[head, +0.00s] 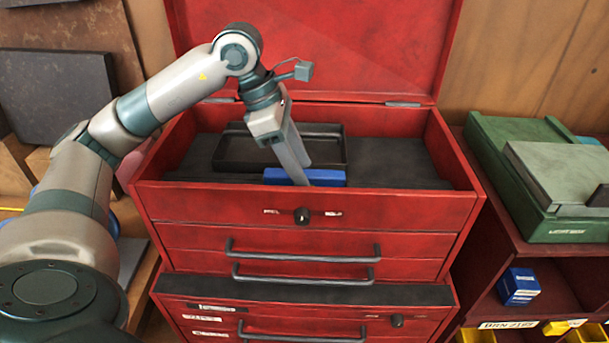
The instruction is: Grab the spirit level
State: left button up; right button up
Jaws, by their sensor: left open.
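A red tool chest (400,212) stands in the middle with its lid raised. A blue bar-like object (330,178) lies in its open top compartment, close behind the front wall. It may be the spirit level; no vial or marking shows. My left gripper (306,174) reaches down into the compartment, tilted, with its fingers open. One finger overlaps the middle of the blue object in the head view and hides part of it. I cannot tell whether they touch. My right gripper is out of view.
A black tray (233,152) lies behind the blue object. The compartment's right side is bare. The chest's walls and raised lid surround the gripper. A green case (497,170) stands on a red shelf at right.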

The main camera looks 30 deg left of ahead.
pick_arm(q)
jog(key=shift+p+x, duration=0.3)
jog(key=shift+x, duration=1)
grip_shut()
